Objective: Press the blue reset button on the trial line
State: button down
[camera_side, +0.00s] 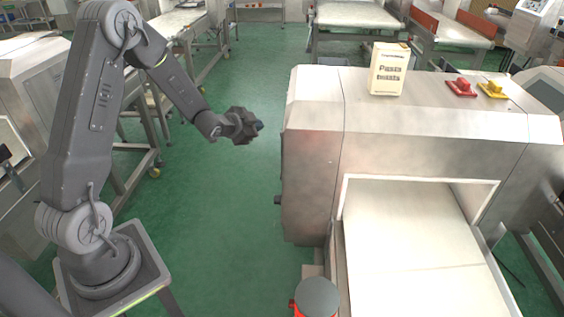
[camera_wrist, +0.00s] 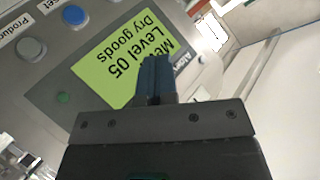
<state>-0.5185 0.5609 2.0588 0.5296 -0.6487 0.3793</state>
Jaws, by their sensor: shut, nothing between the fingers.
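The control panel (camera_wrist: 45,65) shows in the wrist view, tilted. It has a lit yellow-green screen (camera_wrist: 125,55) reading "Level 05 Dry goods".
A cream box (camera_side: 388,69) stands on top of the detector, with a red item (camera_side: 461,88) and a yellow item (camera_side: 492,90) beside it. A white conveyor belt (camera_side: 415,250) runs through the opening. A grey-topped red post (camera_side: 316,297) stands in front. Green floor lies clear below my gripper.

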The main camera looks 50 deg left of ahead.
jog(key=s+a+f+m+t+h, duration=0.1)
jog(key=s+a+f+t, duration=0.1)
jog(key=f, duration=0.4)
jog(key=s+a+f+t+h, duration=0.1)
jog(key=a+f, duration=0.1)
jog(key=f, duration=0.5)
jog(key=shift+s+f+m+t, duration=0.3)
jog(key=shift+s+m+t, duration=0.05)
jog(key=shift+m+t, duration=0.05)
jog(key=shift+d, duration=0.1)
jog(key=w+d, duration=0.6)
jog(key=shift+w+d, duration=0.15)
jog(key=shift+w, duration=0.05)
dwell(1.5)
jog(key=shift+w+d, duration=0.2)
jog(key=shift+d, duration=0.05)
